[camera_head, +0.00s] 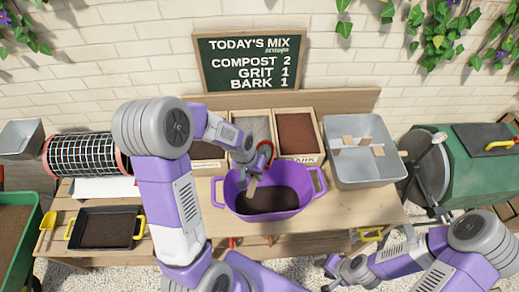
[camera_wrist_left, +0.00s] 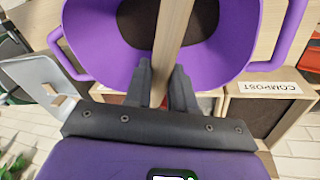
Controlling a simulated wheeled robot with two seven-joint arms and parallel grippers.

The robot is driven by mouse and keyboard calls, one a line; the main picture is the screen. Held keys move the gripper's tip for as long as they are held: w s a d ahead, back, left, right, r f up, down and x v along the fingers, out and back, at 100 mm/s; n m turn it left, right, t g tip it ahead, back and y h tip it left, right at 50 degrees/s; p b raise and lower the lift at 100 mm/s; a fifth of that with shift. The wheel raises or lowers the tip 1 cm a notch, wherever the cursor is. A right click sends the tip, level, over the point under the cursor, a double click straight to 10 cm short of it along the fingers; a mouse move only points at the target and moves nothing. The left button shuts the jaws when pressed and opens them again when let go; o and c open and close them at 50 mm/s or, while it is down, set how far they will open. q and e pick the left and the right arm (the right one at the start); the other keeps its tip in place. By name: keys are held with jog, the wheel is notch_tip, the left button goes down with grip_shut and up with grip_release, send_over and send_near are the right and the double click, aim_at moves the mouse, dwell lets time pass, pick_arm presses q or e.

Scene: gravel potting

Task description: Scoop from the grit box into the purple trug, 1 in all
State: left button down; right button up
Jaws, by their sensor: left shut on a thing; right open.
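The purple trug (camera_head: 235,198) stands on the wooden bench with dark material in its bottom; its purple wall also shows in the left wrist view (camera_wrist_left: 85,35). The grit box, filled with grey grit (camera_head: 262,128), is behind it, between the compost and bark boxes, partly hidden by my left arm. My left gripper (camera_head: 250,172) is above the trug's back part, shut on a pale wooden handle (camera_head: 252,188). The handle (camera_wrist_left: 175,35) runs out over the trug in the left wrist view; I cannot make out its scoop end. My right gripper (camera_head: 335,268) is open and empty, low in front of the bench.
The bark box (camera_head: 298,132) and a grey metal bin (camera_head: 368,178) with wooden pieces stand to the right. The compost box (camera_head: 205,165) is left of the grit. A chalkboard (camera_head: 250,62) lists the mix. A dark tray (camera_head: 105,230) and a mesh drum (camera_head: 88,155) are at left.

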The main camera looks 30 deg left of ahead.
aim_at(252, 196)
pick_arm(q)
jog(key=s+m, duration=0.1)
jog(key=s, duration=0.1)
jog(key=s+d+r+p, duration=0.1)
jog(key=s+d+m, duration=0.1)
jog(key=s, duration=0.1)
jog(key=shift+s+d+r+m+p, duration=0.1)
jog(key=shift+s+r+m+p, duration=0.2)
jog(key=shift+s+r, duration=0.1)
jog(key=shift+s+d+m, duration=0.2)
jog(key=shift+s+m, duration=0.1)
jog(key=shift+s, duration=0.15)
jog(key=shift+d+f+m+y+b, duration=0.3)
jog(key=shift+d+f+y+b, duration=0.35)
jog(key=shift+y+b, duration=2)
jog(key=shift+d+f+m+y+b, duration=0.3)
jog(key=shift+d+f+y+b, duration=0.3)
jog(key=shift+y+b, duration=2.05)
jog(key=shift+d+f+m+y+b, duration=0.3)
jog(key=shift+d+f+y+b, duration=0.35)
jog(key=shift+y+b, duration=2)
jog(key=shift+d+r+y+p, duration=0.15)
jog(key=shift+d+y+p, duration=0.05)
jog(key=shift+y+p, duration=0.3)
